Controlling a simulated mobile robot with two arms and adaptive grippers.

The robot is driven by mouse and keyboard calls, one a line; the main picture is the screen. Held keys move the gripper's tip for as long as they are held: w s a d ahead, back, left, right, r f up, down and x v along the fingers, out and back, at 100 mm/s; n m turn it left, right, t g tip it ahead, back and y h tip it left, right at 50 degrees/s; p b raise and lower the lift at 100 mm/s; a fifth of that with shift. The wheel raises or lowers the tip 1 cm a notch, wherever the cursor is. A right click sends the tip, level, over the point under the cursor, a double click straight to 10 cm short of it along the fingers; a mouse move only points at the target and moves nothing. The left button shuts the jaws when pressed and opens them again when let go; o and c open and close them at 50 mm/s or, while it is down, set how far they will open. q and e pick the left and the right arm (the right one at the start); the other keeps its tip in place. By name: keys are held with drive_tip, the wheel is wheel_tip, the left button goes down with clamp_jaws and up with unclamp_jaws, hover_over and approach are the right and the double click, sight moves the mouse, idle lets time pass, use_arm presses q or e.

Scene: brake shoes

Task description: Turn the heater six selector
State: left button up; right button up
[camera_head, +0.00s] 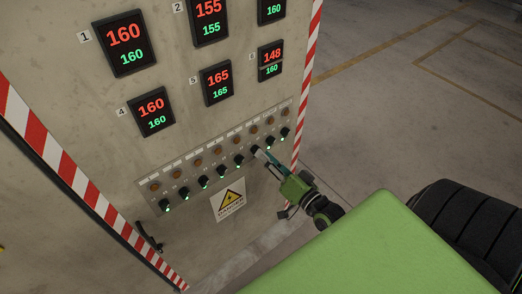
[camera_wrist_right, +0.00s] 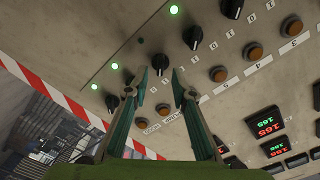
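A row of black selector knobs runs along the lower strip of the panel. The sixth from the left (camera_head: 255,149) is at my right gripper (camera_head: 263,155). In the right wrist view this knob (camera_wrist_right: 160,63) appears between and just beyond the tips of my right gripper (camera_wrist_right: 158,76). The fingers are spread apart with nothing held. Gaps show on both sides of the knob; its depth relative to the tips is unclear. The heater six display (camera_head: 270,58) reads 148 in red over 160 in green. My left gripper is not in view.
Other selector knobs (camera_head: 239,160) sit close on both sides, with brown round lamps (camera_head: 237,140) above. A yellow danger sign (camera_head: 229,200) is below. A red-and-white striped edge (camera_head: 307,80) bounds the panel at right. Open floor (camera_head: 400,110) lies beyond.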

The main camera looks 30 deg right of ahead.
sight(256, 150)
drive_tip(key=w, duration=0.3)
drive_tip(key=shift+a, duration=0.1)
clamp_jaws()
